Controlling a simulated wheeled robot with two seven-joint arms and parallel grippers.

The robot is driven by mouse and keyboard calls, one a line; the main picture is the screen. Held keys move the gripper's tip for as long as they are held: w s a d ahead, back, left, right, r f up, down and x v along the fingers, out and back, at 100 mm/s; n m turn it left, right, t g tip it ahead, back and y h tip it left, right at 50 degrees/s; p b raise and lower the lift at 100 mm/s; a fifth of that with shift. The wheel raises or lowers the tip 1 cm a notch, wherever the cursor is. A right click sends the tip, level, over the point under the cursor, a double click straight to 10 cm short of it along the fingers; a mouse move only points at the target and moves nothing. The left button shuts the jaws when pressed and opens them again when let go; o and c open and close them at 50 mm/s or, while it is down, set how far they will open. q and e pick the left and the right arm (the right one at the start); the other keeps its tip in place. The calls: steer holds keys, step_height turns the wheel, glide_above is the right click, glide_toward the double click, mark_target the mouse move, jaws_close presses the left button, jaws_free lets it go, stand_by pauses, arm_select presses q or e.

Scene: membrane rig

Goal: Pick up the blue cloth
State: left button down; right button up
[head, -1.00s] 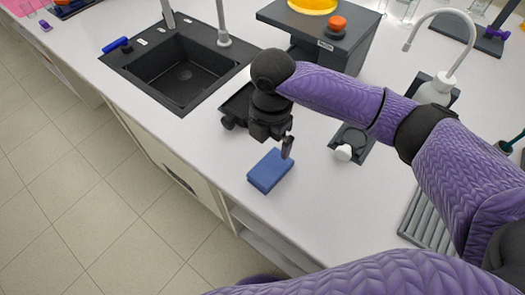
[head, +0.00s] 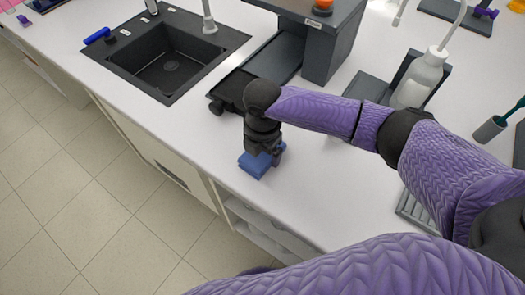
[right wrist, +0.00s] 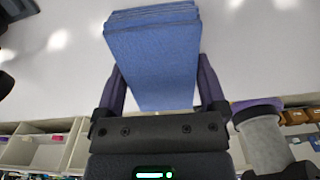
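The blue cloth (head: 252,166) is a folded, block-like stack near the front edge of the white counter. My right gripper (head: 263,152) is down at it and hides part of it in the head view. In the right wrist view the cloth (right wrist: 155,55) lies between the two purple fingers of my right gripper (right wrist: 160,85), with a finger close along each side. Whether the fingers press on it cannot be told, nor whether it is clear of the counter. My left gripper is not in view.
A black sink (head: 170,62) with a blue-handled item (head: 97,36) beside it is at the left. A dark grey apparatus (head: 330,50) and a white wash bottle (head: 420,78) stand behind my right arm. The counter's front edge drops to open shelves (head: 262,232).

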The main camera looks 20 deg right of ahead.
steer(key=shift+c, duration=1.4)
step_height(320, 180, up, 10)
steer(key=p, duration=0.3)
steer(key=o, duration=0.7)
steer(key=c, duration=0.6)
